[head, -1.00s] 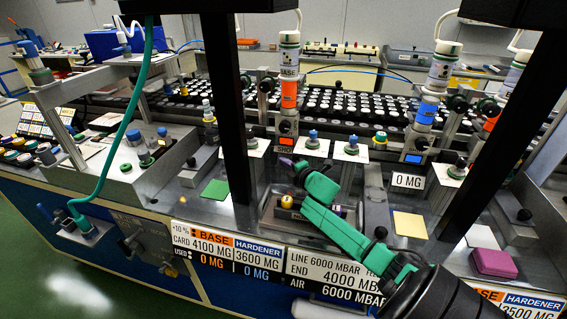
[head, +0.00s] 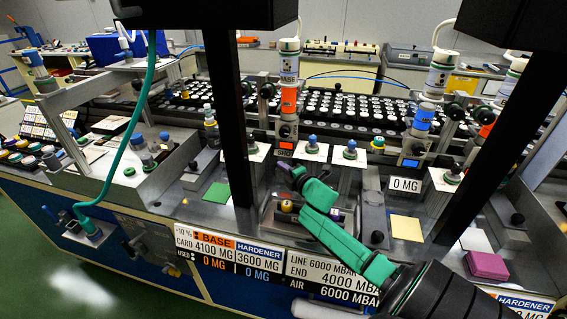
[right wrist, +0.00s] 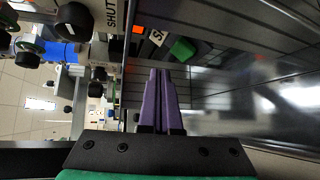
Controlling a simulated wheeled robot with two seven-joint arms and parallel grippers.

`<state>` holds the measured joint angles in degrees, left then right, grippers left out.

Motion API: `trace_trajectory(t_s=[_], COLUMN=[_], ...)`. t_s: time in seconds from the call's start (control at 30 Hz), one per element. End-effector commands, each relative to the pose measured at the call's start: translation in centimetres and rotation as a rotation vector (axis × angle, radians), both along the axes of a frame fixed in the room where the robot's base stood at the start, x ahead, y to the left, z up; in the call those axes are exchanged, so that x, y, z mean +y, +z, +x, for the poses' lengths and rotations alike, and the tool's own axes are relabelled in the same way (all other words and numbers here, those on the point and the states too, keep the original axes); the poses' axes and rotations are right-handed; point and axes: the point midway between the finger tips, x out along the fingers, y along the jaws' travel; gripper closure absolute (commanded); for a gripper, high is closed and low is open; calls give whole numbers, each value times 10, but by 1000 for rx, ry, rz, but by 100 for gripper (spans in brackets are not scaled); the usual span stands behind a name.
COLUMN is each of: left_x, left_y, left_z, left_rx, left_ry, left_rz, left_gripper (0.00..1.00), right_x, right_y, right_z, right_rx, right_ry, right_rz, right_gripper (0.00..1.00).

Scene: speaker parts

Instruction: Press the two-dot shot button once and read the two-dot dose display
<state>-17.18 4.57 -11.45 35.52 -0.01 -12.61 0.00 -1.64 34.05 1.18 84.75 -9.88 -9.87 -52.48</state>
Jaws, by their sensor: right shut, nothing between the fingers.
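My right gripper (head: 284,168) reaches in from the lower right of the head view, its purple fingers shut and empty, in front of the orange-banded BASE station (head: 289,98). In the right wrist view its fingers (right wrist: 158,75) lie together, pointing at a green knob (right wrist: 182,49) beside a partly cut-off label starting with S. I cannot tell whether they touch the knob. No two-dot mark on a button is readable. My left gripper is out of view.
Blue knobs (head: 312,139) on white plates stand behind my gripper. A green pad (head: 215,194), a yellow pad (head: 406,228) and a magenta box (head: 488,265) lie on the bench. Black knobs (right wrist: 73,17) crowd the left of the wrist view.

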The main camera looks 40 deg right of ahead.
Motion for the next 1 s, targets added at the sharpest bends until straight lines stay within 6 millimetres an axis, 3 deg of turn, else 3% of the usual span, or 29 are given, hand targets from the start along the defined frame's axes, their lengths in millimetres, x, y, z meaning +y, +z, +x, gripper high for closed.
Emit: trace_trajectory(t_s=[0.03, 0.3, 1.0], left_x=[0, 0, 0], left_y=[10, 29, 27], left_z=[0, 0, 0], left_rx=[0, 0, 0], left_ry=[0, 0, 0], left_rz=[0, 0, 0], left_gripper=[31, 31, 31], right_x=[3, 19, 21], right_y=[8, 20, 19], right_z=[-3, -14, -15], right_rx=[1, 1, 0], right_ry=[-1, -2, -2], right_rz=[2, 1, 0], right_gripper=[100, 100, 100])
